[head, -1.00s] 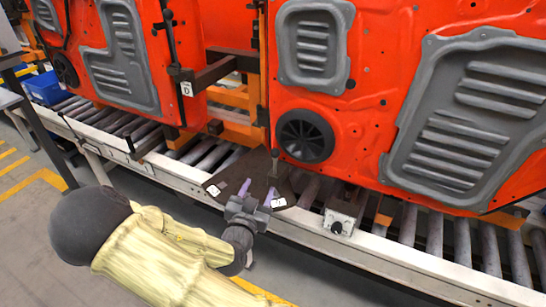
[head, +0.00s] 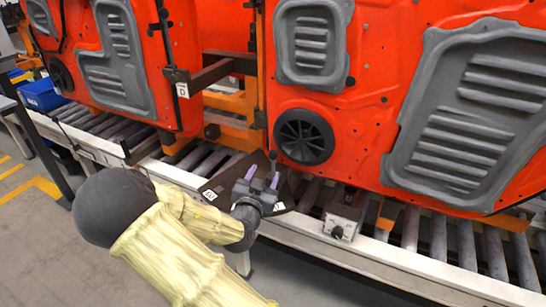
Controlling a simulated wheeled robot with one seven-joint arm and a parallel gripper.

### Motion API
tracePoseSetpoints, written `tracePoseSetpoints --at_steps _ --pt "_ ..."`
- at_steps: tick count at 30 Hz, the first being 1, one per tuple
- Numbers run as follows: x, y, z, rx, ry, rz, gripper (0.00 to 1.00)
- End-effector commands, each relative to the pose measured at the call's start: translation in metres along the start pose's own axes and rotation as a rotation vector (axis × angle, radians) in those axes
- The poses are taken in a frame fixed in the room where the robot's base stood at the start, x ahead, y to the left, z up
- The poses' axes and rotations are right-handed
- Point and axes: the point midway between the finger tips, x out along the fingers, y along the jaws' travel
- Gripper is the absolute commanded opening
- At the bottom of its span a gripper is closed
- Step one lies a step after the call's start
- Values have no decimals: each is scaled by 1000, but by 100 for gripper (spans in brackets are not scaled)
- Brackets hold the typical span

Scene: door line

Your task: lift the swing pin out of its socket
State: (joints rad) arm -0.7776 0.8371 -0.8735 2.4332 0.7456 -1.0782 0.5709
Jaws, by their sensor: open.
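My gripper (head: 262,177) is open, its two pale purple fingers apart and pointing up and away over a dark plate (head: 228,178) at the conveyor's edge. A small dark upright piece (head: 273,158), which looks like the top of the swing pin, shows just beyond the right fingertip. Its lower part and the socket are hidden behind my gripper. I cannot tell whether the fingers touch the pin, and nothing is visibly held between them.
Orange door panels (head: 365,130) hang close behind the plate, one with a round black speaker (head: 304,136). A grey box with a black knob (head: 343,214) sits on the conveyor rail (head: 300,228) to the right. Orange-brown brackets and rollers lie beyond.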

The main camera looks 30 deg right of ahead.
Motion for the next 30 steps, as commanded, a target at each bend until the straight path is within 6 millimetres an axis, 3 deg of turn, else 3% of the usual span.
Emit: tracePoseSetpoints --at_steps 16,21,29,30 --pt "96 5 -2 -1 3 9 52" --pt "107 3 -1 -1 1 5 52" --pt "106 0 0 -1 -1 -1 52" --pt "106 -1 0 -1 -1 -2 46"
